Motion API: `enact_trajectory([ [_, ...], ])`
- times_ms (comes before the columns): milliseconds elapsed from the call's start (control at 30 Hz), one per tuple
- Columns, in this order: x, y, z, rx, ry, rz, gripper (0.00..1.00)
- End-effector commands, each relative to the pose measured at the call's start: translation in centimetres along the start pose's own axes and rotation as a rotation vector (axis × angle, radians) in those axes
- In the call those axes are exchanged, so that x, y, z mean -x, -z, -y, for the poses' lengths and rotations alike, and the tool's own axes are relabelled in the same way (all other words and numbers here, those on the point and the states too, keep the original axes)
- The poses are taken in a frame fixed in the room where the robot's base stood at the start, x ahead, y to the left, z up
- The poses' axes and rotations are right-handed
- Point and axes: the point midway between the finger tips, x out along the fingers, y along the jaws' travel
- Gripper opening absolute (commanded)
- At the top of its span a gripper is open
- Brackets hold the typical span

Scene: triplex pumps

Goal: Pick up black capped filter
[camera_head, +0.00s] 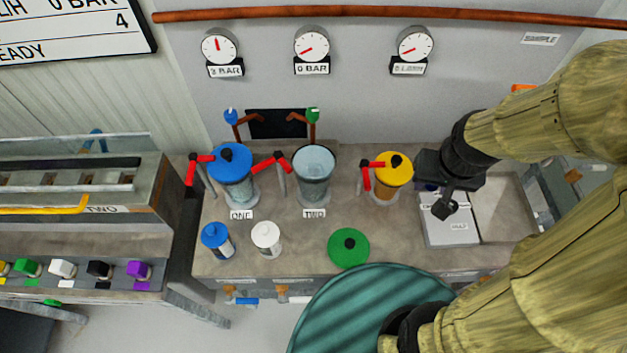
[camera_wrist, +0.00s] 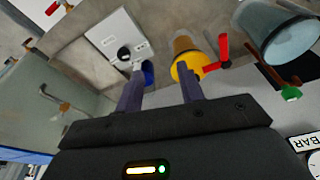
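My gripper (camera_wrist: 163,82) is open, its two fingers apart with nothing between them in the wrist view. In the head view my gripper (camera_head: 448,192) hangs over the pale tray (camera_head: 461,233) at the right of the counter. A small round black-topped piece (camera_wrist: 124,53) shows on that tray in the wrist view, beyond the left fingertip; I cannot tell for sure that it is a black capped filter. A blue piece (camera_wrist: 148,73) lies beside it, partly hidden by a finger. A black cap (camera_head: 99,269) also sits in the left rack's row of coloured caps.
A blue-capped filter (camera_head: 217,240), a white-capped one (camera_head: 266,239) and a green lid (camera_head: 348,248) lie in front. Gauges (camera_head: 312,44) hang behind.

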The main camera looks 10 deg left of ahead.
Motion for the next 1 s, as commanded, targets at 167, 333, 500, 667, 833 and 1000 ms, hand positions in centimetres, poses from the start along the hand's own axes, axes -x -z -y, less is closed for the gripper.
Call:
enact_trajectory([
  [167,1.0,2.4,2.5,0.043,0.009,0.033,0.38],
  [333,2.5,6.6,9.6,0.131,0.024,0.111,0.38],
  [500,3.9,9.1,18.9,0.21,0.03,0.187,0.38],
  [667,4.5,9.3,24.4,0.235,0.029,0.224,0.38],
  [833,4.4,9.3,25.4,0.234,0.027,0.23,0.38],
  [1000,4.3,9.3,25.4,0.234,0.027,0.229,0.38],
])
